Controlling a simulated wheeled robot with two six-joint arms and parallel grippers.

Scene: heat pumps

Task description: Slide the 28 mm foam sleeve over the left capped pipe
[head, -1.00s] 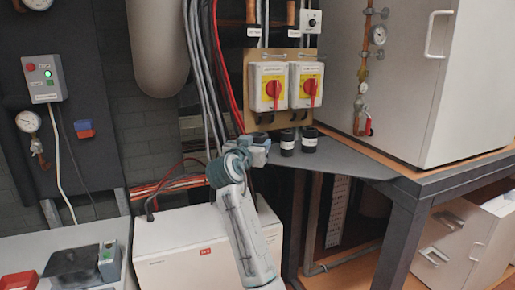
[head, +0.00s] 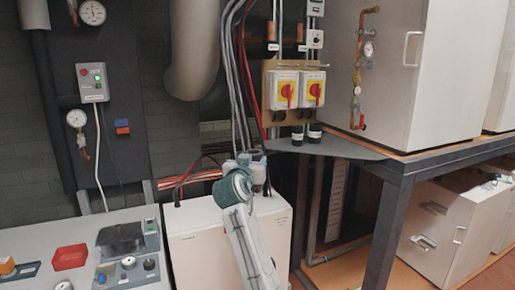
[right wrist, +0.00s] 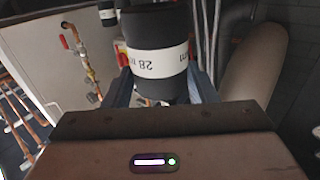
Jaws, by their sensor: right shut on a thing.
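My right gripper (head: 258,164) is shut on a black foam sleeve (right wrist: 155,85). In the right wrist view the sleeve stands between the fingers, with a white band reading 28 mm. In the head view the gripper mostly hides it. Two copper pipes hang at the top of the head view, a left pipe (head: 271,30) and a right pipe (head: 300,28), each above a white label. The gripper is well below and slightly left of the left pipe, apart from it. Their caps are too small to make out. My left gripper is not in view.
Two black sleeves with white bands, left (head: 297,136) and right (head: 314,132), stand on the dark metal shelf (head: 345,149). Behind them is a board with two red-yellow switches (head: 285,92). Grey and red cables (head: 238,80) run beside the gripper. A white box (head: 195,245) stands below.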

